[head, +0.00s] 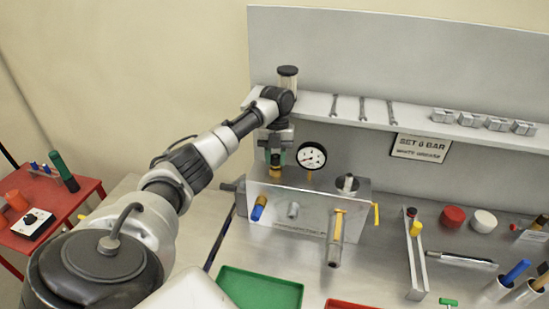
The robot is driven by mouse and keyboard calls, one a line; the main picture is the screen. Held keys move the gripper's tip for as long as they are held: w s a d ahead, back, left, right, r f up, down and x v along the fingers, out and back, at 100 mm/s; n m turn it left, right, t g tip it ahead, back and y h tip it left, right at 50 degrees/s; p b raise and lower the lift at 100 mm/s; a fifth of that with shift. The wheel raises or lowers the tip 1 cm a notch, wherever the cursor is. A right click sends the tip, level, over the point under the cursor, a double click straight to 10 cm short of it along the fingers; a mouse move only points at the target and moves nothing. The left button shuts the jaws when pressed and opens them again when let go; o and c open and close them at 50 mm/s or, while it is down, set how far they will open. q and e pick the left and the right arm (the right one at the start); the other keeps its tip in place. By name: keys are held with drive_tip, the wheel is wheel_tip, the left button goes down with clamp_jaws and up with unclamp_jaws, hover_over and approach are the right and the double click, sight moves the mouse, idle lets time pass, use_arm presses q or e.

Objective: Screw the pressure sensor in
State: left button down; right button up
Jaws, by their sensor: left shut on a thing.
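My left gripper (275,150) points down over the left end of a grey metal block (318,208) on the bench. It is shut on a small dark part with a brass-coloured lower end (275,171), which looks like the pressure sensor. The fingers hide much of it. Its lower end is at the block's top face; I cannot tell whether it sits in a port. A round pressure gauge (311,156) stands upright on the block just to the right. A grey fitting with a dark top (347,183) is on the block's right part. My right gripper is not in view.
A shelf (420,121) with several spanners and metal pieces runs behind. A green tray (260,289) and a red tray (350,305) are in front. A metal rack (415,265), red cap (452,217) and white cap (484,221) stand right. A red side table (60,218) is left.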

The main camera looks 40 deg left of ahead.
use_arm(q)
drive_tip(key=m, duration=0.3)
drive_tip(key=m+g+y, duration=0.1)
drive_tip(key=shift+s+a+f+m, duration=0.15)
drive_tip(key=shift+s+m, duration=0.15)
drive_tip(key=c, duration=0.7)
unclamp_jaws()
drive_tip(key=shift+f, duration=0.15)
drive_tip(key=shift+c, duration=0.2)
